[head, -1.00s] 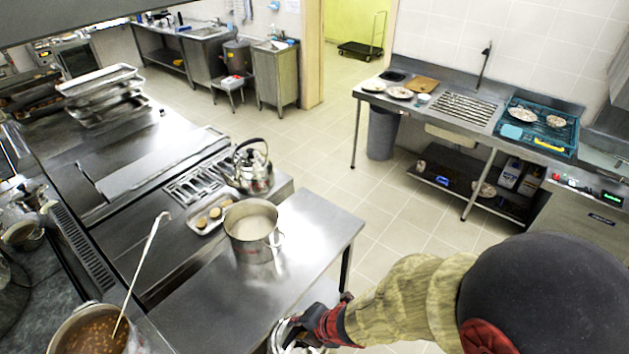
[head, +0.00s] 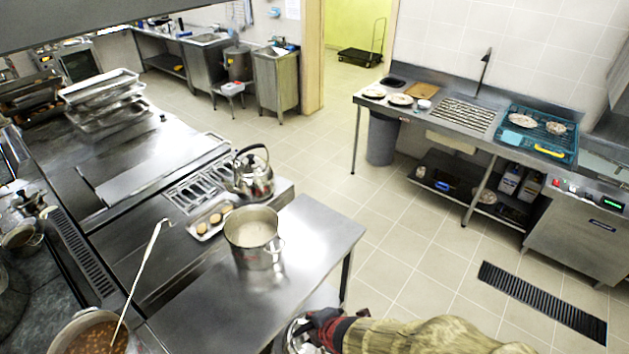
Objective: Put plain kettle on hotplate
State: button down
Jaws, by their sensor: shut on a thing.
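My gripper (head: 318,325) is at the bottom edge of the head view, beside the front end of the steel counter. It is shut on a shiny metal vessel (head: 294,337), which looks like the plain kettle. Most of that vessel is hidden by my gripper and cut off by the picture edge. Another steel kettle (head: 253,183) with a dark arched handle stands farther back on the counter, by the slotted insert. A broad flat steel plate (head: 150,178) lies in the cooking range at left. I cannot tell for sure which surface is the hotplate.
A large steel pot (head: 251,240) stands on the counter (head: 318,232), beside a small tray of round food (head: 205,225). A pot of beans with a ladle (head: 88,335) is at bottom left. The counter's front part is bare. A sink table (head: 460,113) stands across the open floor.

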jog(key=shift+w+d+r, duration=0.25)
jog(key=shift+w+r, duration=0.05)
jog(key=shift+w, duration=0.05)
jog(key=shift+w+d+m+h, duration=0.1)
jog(key=shift+m+h, duration=0.2)
jog(key=shift+m, duration=0.1)
jog(key=shift+w+d+m, duration=0.15)
jog(key=shift+m, duration=0.15)
jog(key=shift+w+d+f+m+t, duration=0.15)
jog(key=shift+d+m+t, duration=0.1)
jog(key=shift+m+t, duration=0.05)
jog(key=w+d+m+h, duration=0.2)
jog(key=d+m, duration=0.1)
jog(key=shift+w+f+m+h, duration=0.1)
jog(key=shift+m+h, duration=0.2)
jog(key=w+d+f+m+g+h, duration=0.1)
jog(key=w+d+m+g+h, duration=0.5)
jog(key=w+d+m, duration=0.5)
jog(key=d+m+h, duration=0.1)
jog(key=d+m, duration=0.2)
jog(key=m, duration=0.4)
jog(key=shift+w+d, duration=0.15)
jog(key=shift+d, duration=0.25)
